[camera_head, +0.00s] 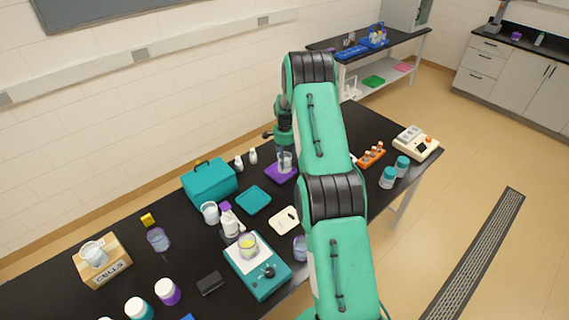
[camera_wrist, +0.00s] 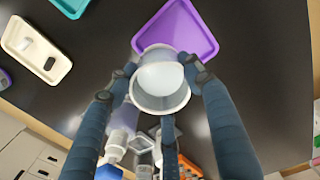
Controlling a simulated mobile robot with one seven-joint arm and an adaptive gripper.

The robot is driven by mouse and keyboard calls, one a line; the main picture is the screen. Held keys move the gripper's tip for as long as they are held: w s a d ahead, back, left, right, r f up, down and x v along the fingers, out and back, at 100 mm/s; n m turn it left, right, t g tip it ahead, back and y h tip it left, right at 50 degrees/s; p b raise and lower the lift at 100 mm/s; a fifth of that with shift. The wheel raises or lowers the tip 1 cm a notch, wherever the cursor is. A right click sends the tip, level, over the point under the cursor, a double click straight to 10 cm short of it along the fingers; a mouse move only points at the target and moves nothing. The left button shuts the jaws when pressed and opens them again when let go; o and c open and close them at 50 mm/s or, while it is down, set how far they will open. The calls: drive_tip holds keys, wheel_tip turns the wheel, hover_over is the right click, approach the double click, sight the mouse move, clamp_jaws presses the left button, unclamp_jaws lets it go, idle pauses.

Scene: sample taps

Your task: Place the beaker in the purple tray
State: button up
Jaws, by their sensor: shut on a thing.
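My gripper (camera_head: 285,149) is shut on a clear glass beaker (camera_head: 286,163) at the purple tray (camera_head: 273,175), in the middle of the black table. In the wrist view my fingers (camera_wrist: 160,72) close on the beaker (camera_wrist: 161,102) from both sides. The beaker overlaps the near edge of the purple tray (camera_wrist: 205,36) there, and the rest of the tray looks empty. I cannot tell whether the beaker's base touches the tray.
A teal tray (camera_head: 253,201) and a teal box (camera_head: 209,182) stand to the left. Two small white bottles (camera_head: 246,160) stand close behind the purple tray. An orange rack (camera_head: 371,156) is to the right. Several other beakers and jars stand at the front left.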

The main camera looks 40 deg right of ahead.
drive_tip(key=shift+w+d, duration=0.2)
drive_tip(key=shift+w, duration=0.15)
drive_tip(key=shift+f, duration=0.1)
drive_tip(key=shift+f+p, duration=0.35)
drive_tip(key=shift+f, duration=1.25)
drive_tip(key=shift+f+b, duration=0.35)
drive_tip(key=shift+f, duration=0.05)
drive_tip(key=o, duration=1.3)
drive_tip(key=shift+r, duration=0.1)
